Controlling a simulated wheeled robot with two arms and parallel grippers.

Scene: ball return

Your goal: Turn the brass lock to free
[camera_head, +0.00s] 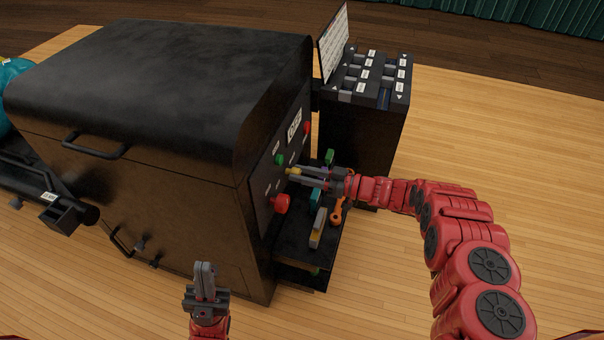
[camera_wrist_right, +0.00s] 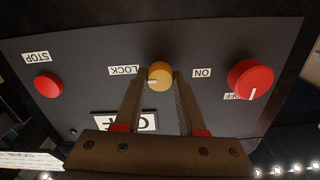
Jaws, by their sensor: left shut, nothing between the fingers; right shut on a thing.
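The brass lock is a small round yellow knob (camera_head: 293,171) on the dark side panel of the machine. In the right wrist view the knob (camera_wrist_right: 160,76) sits between my fingertips, beside the LOCK label (camera_wrist_right: 123,70). A pale mark on its face points to the label's side. My right gripper (camera_head: 302,175) is shut on the knob, with the arm reaching in from the right. My left gripper (camera_head: 204,268) is shut and empty, in front of the machine and apart from it.
A large red knob (camera_head: 281,203) and a green button (camera_head: 280,159) are close to the lock. A red STOP button (camera_wrist_right: 48,85) is further along the panel. A shelf with small tools (camera_head: 318,228) lies below my right gripper. A dark cabinet (camera_head: 362,145) stands behind it.

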